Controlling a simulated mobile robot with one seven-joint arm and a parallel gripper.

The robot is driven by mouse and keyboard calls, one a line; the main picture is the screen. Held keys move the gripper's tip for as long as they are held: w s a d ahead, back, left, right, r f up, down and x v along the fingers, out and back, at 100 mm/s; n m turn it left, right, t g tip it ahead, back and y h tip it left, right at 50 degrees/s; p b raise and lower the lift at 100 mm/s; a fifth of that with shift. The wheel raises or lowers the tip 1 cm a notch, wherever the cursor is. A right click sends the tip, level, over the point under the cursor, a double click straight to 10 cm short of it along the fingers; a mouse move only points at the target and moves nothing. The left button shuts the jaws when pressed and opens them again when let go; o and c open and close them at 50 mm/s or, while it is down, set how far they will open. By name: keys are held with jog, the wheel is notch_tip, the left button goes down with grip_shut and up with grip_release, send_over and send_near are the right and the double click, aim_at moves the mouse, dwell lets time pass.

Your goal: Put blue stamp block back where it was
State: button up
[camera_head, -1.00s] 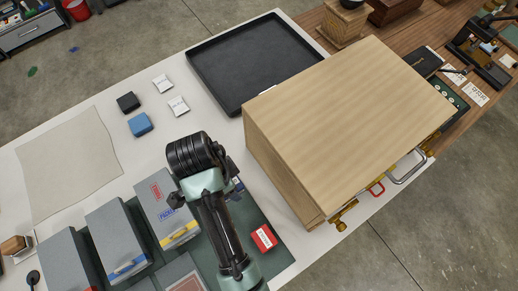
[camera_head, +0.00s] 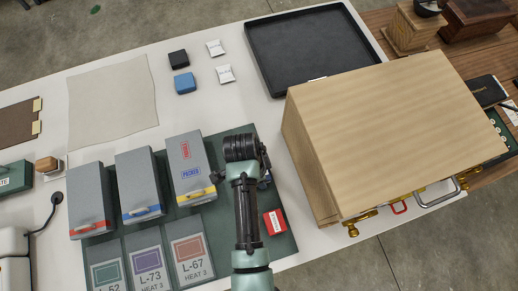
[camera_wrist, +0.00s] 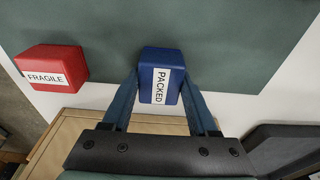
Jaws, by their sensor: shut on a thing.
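The blue stamp block (camera_wrist: 158,74), with a white "PACKED" label, sits between the two fingers of my gripper (camera_wrist: 160,92) in the wrist view. My gripper is shut on it. The block is over the dark green mat (camera_wrist: 225,45); whether it touches the mat I cannot tell. In the head view my wrist hides most of the block and the fingers, above the right part of the mat. A red block (camera_wrist: 50,70) labelled "FRAGILE" stands to the left in the wrist view, apart from the blue one. It also shows on the mat in the head view (camera_head: 274,221).
A large wooden cabinet (camera_head: 380,120) stands close right of my gripper. Several grey boxes (camera_head: 139,180) line the mat to the left. A blue pad (camera_head: 185,83), a black pad (camera_head: 177,58) and a black tray (camera_head: 262,65) lie behind.

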jog(key=o, duration=1.1)
jog(key=shift+f, duration=0.1)
jog(key=shift+c, duration=0.2)
